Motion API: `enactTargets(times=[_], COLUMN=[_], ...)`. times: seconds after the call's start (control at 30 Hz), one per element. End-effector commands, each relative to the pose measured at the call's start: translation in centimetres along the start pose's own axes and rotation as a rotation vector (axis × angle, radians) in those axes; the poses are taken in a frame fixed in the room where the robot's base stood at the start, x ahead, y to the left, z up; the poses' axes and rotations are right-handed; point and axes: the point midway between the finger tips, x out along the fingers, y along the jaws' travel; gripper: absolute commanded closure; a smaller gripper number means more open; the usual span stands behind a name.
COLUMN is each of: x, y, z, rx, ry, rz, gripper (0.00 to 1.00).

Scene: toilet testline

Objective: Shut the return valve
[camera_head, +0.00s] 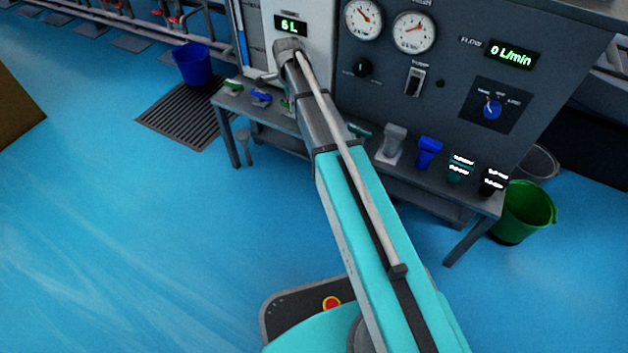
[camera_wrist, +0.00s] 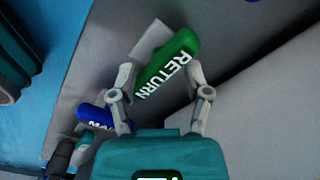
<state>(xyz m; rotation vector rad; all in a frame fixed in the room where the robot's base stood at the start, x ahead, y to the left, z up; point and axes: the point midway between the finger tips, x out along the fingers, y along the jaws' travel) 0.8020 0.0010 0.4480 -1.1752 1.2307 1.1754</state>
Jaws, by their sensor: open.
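The green return valve handle (camera_wrist: 172,64), lettered RETURN, lies between the two fingers of my gripper (camera_wrist: 160,82) in the wrist view. The fingers are spread on either side of it, and I cannot tell whether either touches it. In the head view my gripper is mostly hidden by my arm, above the left end of the grey bench. There a green handle (camera_head: 233,87), a blue handle (camera_head: 261,97) and part of another green one (camera_head: 285,105) sit in a row. I cannot tell which green one is the return valve.
A blue handle (camera_wrist: 94,115) lies beside my left finger in the wrist view. The bench (camera_head: 232,104) carries more coloured fittings to the right, below a gauge panel (camera_head: 455,90). A blue bucket (camera_head: 193,64) and a green bucket (camera_head: 524,212) stand nearby.

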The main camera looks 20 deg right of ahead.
Motion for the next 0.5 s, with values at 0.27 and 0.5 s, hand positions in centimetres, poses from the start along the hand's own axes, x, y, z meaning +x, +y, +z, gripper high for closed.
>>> enactTargets(times=[0.27,0.5], x=[0.0,0.0], y=[0.0,0.0], z=[0.0,-0.01], rx=[-0.184,-0.343], ry=[0.0,0.0], rz=[0.0,0.0], gripper=[0.37,0.37])
